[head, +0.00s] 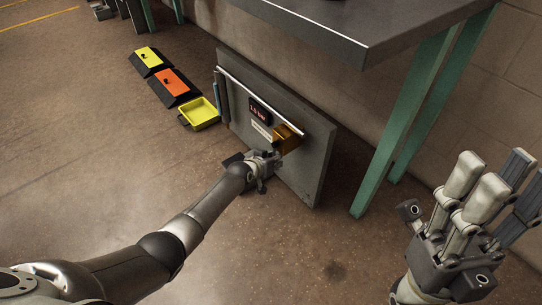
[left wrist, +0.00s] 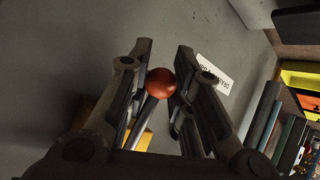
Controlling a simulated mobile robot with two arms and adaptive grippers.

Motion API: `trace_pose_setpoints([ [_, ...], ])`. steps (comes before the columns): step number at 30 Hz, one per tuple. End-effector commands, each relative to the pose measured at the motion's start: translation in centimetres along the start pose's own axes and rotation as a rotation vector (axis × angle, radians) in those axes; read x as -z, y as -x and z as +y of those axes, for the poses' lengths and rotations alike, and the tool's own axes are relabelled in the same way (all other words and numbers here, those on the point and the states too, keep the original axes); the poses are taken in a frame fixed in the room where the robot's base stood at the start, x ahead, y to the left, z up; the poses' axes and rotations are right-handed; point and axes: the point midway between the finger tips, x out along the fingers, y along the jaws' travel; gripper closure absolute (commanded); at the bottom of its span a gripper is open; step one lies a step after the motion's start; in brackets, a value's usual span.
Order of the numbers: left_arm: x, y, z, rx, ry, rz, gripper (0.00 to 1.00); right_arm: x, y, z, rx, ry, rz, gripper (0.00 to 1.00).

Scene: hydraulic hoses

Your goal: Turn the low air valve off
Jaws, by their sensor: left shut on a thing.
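The low air valve has a brass body (head: 286,137) on the front of an upright grey panel (head: 318,150). In the left wrist view its lever ends in a red ball knob (left wrist: 161,82), with part of the brass body (left wrist: 143,139) behind. My left gripper (head: 268,157) is at the valve, its fingers on both sides of the lever and knob, shut on the handle. In the head view the gripper hides the handle. My right gripper (head: 492,168) is at the lower right, fingers up and apart, empty, away from the panel.
A red-digit display (head: 260,109) and a white label (head: 261,130) are beside the valve. A yellow tray (head: 200,113) and two dark boxes with orange (head: 172,82) and yellow (head: 148,57) tops stand left. A table with green legs (head: 410,120) is at right.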

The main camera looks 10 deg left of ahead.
Motion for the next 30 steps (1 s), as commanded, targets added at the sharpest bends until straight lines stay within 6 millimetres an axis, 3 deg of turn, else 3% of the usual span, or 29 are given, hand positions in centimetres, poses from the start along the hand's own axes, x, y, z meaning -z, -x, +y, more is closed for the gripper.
trace_pose_setpoints([
  [1, 0.73, 0.14, -0.52, -0.002, 0.024, 0.005, 1.00, -0.03, 0.12, 0.00, 0.000, 0.000, 0.000, 0.60],
  [25, 0.16, 0.41, 0.24, -0.047, 0.110, -0.049, 1.00, -0.07, 0.34, 0.00, 0.000, 0.000, 0.000, 0.60],
  [26, 0.14, 0.41, 0.23, -0.047, 0.110, -0.049, 0.75, -0.08, 0.34, 0.00, 0.000, 0.000, 0.000, 0.60],
  [30, 0.00, 0.38, 0.38, -0.049, 0.107, -0.051, 0.57, -0.07, 0.35, 0.01, 0.000, 0.000, 0.000, 0.60],
])
